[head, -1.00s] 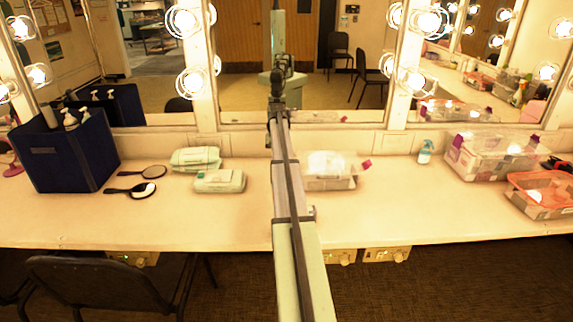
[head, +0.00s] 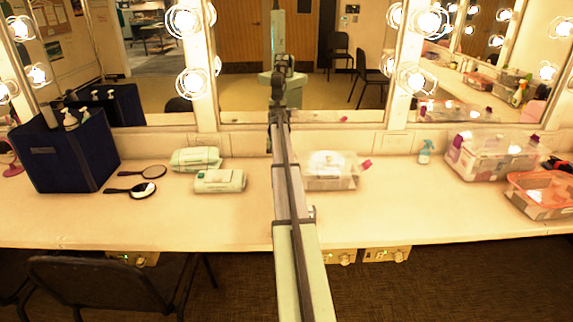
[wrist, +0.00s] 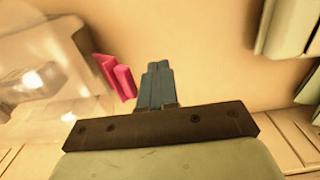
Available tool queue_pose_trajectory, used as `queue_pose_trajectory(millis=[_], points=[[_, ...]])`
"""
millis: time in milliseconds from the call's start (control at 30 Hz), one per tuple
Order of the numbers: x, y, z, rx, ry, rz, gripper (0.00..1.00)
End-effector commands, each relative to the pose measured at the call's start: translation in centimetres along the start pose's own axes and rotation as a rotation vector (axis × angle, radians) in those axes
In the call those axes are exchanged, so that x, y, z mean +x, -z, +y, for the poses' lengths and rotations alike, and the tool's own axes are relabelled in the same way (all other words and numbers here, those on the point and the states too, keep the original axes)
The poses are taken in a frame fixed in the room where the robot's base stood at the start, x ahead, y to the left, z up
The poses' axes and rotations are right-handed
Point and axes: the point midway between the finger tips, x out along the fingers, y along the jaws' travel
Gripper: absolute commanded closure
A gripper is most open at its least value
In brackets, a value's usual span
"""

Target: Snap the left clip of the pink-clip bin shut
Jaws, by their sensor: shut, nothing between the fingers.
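The clear pink-clip bin (head: 335,180) stands on the counter just right of my arm in the head view. Its right pink clip (head: 366,164) sticks outward; my arm hides its left side. In the wrist view, the blurred clear bin (wrist: 45,85) fills the left. A pink clip (wrist: 115,75) shows at its near side, slanting out from the wall. My gripper (wrist: 158,70) is shut and empty, just right of this clip, with a small gap seen between them. The head view does not show my fingertips.
Two packs of wipes (head: 220,181) lie left of my arm. A larger clear bin with purple clips (head: 488,160), an open orange-rimmed bin (head: 545,205) and a spray bottle (head: 425,153) stand to the right. The mirror wall (head: 240,142) bounds the back.

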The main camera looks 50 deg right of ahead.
Motion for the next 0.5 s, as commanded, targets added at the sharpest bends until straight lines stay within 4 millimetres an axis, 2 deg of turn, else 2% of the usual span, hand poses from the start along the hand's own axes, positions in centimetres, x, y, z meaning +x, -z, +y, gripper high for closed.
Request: queue_pose_trajectory(millis=[500], points=[[-0.4,0.0,1.4,0.001,0.000,0.000,1.00]])
